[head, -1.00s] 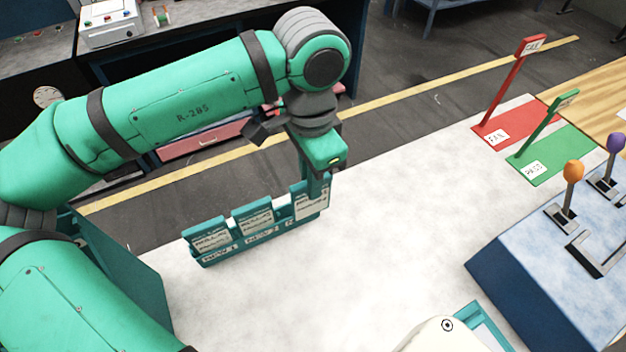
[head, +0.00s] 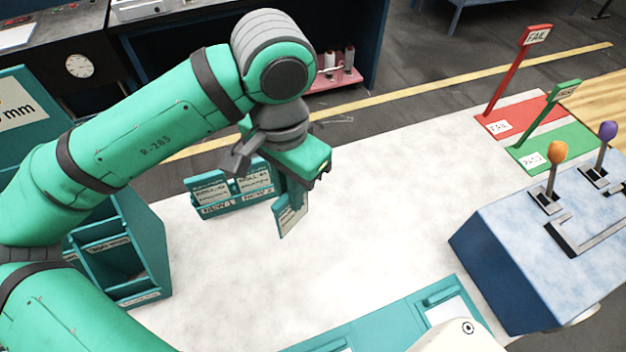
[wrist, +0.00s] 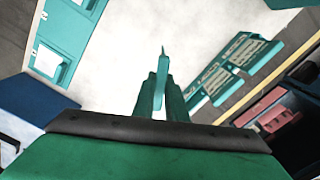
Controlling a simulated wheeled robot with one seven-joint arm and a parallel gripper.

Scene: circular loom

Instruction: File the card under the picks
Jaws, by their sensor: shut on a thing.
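My gripper (head: 296,188) is shut on a teal-backed card (head: 289,217) with a pale printed face. It holds the card tilted above the white table, just right of and in front of the teal card rack. In the wrist view the card (wrist: 162,72) shows nearly edge-on between my fingers (wrist: 160,95). A teal compartment box (head: 152,255) with labelled pockets stands at the left, partly behind my arm.
A teal board (head: 385,322) lies at the front edge. A blue console (head: 500,255) with levers stands at right. Red FAIL (head: 512,118) and green PASS (head: 560,150) mats with upright signs lie at back right. The table's middle is clear.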

